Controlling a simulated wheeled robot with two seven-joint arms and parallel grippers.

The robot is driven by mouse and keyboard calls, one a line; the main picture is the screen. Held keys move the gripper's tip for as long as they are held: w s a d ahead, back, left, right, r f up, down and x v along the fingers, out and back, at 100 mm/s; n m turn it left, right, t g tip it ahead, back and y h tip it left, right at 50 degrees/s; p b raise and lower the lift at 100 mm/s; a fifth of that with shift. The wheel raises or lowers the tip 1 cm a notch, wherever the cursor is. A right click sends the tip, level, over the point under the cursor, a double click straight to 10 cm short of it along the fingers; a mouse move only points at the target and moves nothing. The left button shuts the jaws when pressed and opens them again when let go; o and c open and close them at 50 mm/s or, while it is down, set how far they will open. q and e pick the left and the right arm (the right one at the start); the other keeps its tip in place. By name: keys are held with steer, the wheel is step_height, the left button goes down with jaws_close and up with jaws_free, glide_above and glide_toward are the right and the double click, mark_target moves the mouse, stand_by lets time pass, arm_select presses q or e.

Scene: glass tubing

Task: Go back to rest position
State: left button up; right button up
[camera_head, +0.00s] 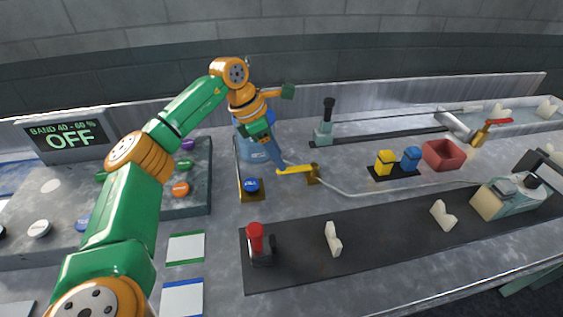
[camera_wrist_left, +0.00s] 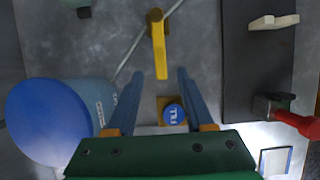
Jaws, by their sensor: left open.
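My left gripper (camera_head: 278,165) hangs above the bench in the middle of the head view. Its blue fingers also show in the left wrist view (camera_wrist_left: 160,75), apart and with nothing held between them. A yellow lever (camera_head: 295,170) on a brass valve lies just beyond the fingertips; it shows ahead of them in the wrist view (camera_wrist_left: 159,50). A blue round button (camera_head: 251,185) on a brass base sits below the gripper and shows between the fingers in the wrist view (camera_wrist_left: 173,113). My right gripper is not in view.
A blue-topped cylinder (camera_wrist_left: 48,120) stands close beside the gripper, partly hidden in the head view. A dark strip (camera_head: 300,275) carries a red-handled device (camera_head: 257,240) and white V-shaped rests. A red box (camera_head: 443,154) and yellow and blue blocks stand right. The display (camera_head: 62,135) reads OFF.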

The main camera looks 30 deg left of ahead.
arm_select(q)
steer(key=shift+v, duration=1.9)
steer(key=shift+r, duration=0.1)
